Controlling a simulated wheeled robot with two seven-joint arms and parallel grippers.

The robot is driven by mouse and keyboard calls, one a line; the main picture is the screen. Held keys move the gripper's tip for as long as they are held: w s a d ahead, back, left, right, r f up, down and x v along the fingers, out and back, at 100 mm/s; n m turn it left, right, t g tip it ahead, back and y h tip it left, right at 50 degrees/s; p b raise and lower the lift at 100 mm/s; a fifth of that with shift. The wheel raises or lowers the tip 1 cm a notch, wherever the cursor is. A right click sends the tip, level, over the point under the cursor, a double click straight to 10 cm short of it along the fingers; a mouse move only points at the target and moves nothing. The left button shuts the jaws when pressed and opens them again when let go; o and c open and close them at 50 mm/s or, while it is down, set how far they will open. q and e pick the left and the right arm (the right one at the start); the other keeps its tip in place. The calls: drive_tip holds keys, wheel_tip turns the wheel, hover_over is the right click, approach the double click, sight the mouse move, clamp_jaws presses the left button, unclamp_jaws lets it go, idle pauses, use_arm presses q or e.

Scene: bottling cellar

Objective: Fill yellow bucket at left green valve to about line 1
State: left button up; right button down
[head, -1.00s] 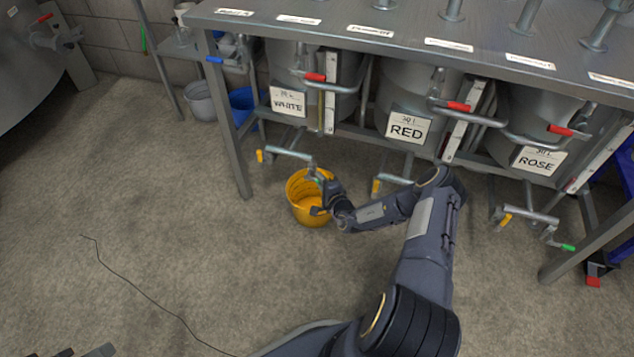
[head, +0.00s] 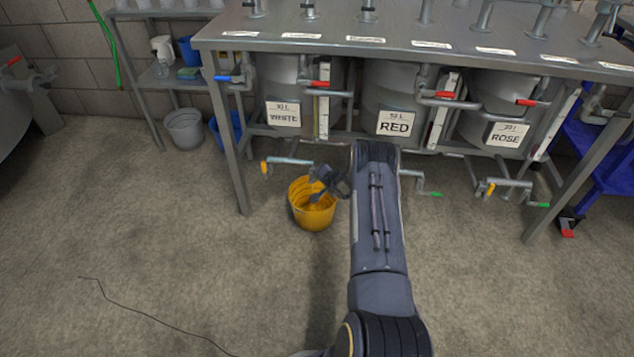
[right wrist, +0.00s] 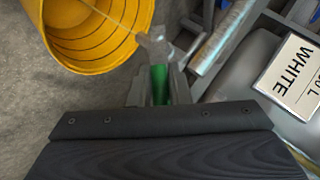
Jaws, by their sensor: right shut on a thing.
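The yellow bucket (head: 313,219) stands on the floor below the outlet pipe (head: 288,161) of the WHITE tank. Its ringed inner wall also shows in the right wrist view (right wrist: 92,45). My right gripper (head: 325,181) is at the pipe's end, above the bucket's right rim. In the right wrist view it is shut on the green valve handle (right wrist: 160,84), mostly hidden between its fingers. A thin pale line crosses the bucket's mouth; I cannot tell whether it is a liquid stream. My left gripper is not in view.
The steel table (head: 440,46) stands above the tanks labelled WHITE (head: 283,113), RED (head: 393,122) and ROSE (head: 507,134). A grey bucket (head: 185,129) stands behind the left table leg.

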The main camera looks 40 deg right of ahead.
drive_tip(key=shift+w+a+r+g, duration=0.1)
drive_tip(key=shift+g, duration=0.2)
drive_tip(key=c, duration=1.4)
unclamp_jaws()
drive_tip(key=shift+s+a+r, duration=0.1)
drive_tip(key=shift+s+r, duration=0.1)
drive_tip(key=shift+r, duration=0.05)
drive_tip(key=p+v, duration=0.2)
drive_tip(key=v, duration=0.5)
drive_tip(key=shift+s+a+f, duration=0.1)
drive_tip(key=shift+s, duration=0.05)
